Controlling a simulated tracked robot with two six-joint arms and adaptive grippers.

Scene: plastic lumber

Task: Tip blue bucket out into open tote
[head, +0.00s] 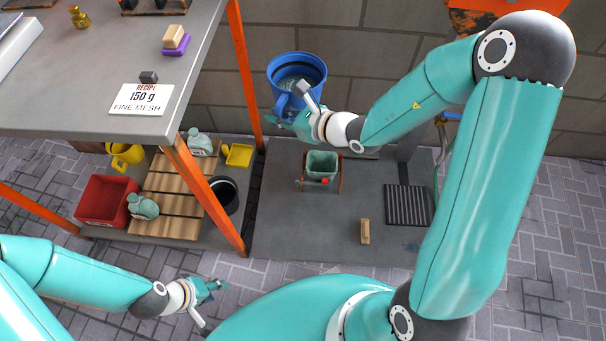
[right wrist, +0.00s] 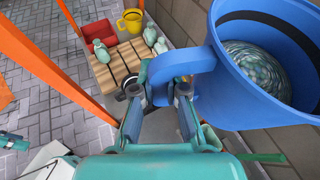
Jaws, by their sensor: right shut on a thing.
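The blue bucket (head: 297,68) is held up off the floor near the back wall, roughly upright, its mouth showing. My right gripper (head: 288,118) is shut on its handle (right wrist: 178,66). Inside the bucket lies a mottled grey-green load (right wrist: 254,72). A small pale green open-topped container (head: 322,163) stands in a red frame on the grey platform, below and in front of the bucket. A red open tote (head: 103,203) sits on the lower shelf at the left. My left gripper (head: 217,286) is low at the left, away from these; its fingers are too small to read.
The grey workbench (head: 90,75) with orange posts (head: 207,196) stands at the left. A wooden slatted pallet (head: 170,190) with bottles, a yellow jug (head: 125,155) and a dark bucket (head: 224,194) are beneath it. A black grate (head: 408,205) and a wooden block (head: 365,231) lie on the platform.

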